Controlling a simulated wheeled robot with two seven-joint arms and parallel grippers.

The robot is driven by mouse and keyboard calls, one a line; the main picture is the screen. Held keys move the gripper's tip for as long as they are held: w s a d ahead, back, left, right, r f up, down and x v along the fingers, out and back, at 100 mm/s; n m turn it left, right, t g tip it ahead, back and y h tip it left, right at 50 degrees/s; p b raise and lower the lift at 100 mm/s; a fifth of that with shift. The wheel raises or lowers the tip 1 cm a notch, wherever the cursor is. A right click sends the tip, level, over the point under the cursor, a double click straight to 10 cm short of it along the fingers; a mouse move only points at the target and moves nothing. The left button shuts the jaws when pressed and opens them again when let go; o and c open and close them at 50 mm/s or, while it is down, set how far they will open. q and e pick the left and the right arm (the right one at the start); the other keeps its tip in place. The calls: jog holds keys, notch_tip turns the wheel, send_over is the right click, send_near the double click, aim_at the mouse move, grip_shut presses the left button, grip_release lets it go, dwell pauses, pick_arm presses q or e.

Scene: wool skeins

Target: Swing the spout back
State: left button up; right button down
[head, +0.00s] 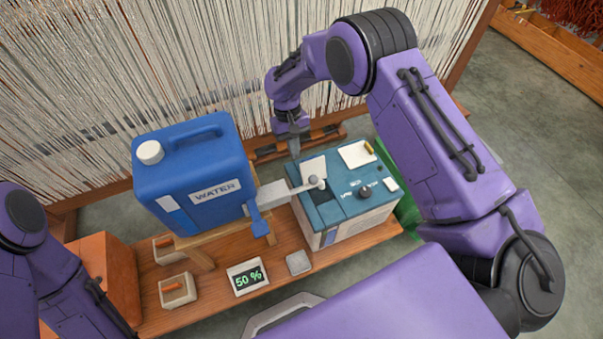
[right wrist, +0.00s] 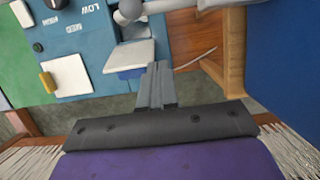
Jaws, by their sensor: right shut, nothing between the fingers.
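A pale grey spout (head: 272,194) runs from the blue water canister (head: 190,160) to the right and over the teal-topped machine (head: 362,195). Its round grey knob (head: 316,182) is above the machine's left part. In the right wrist view the spout (right wrist: 185,6) and knob (right wrist: 128,11) show at the top edge. My right gripper (head: 294,152) is shut and empty, behind the spout and apart from it, near the machine's back left corner. In the right wrist view its fingers (right wrist: 157,68) point toward a white flap (right wrist: 130,55) on the machine. My left gripper is out of view.
A blue lever (head: 259,220) hangs below the spout by the canister. A display reading 50 % (head: 247,277) and a small grey pad (head: 299,263) lie on the wooden bench (head: 215,295). A wall of hanging yarn (head: 100,90) stands close behind.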

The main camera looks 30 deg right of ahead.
aim_at(302, 188)
jog(key=s+f, duration=0.5)
jog(key=shift+s+a+f, duration=0.15)
jog(key=shift+f, duration=0.05)
jog(key=shift+r+p, duration=0.1)
jog(key=shift+p, duration=0.3)
jog(key=shift+s+m+p, duration=0.25)
jog(key=shift+m+p, duration=0.05)
jog(key=shift+m, duration=0.1)
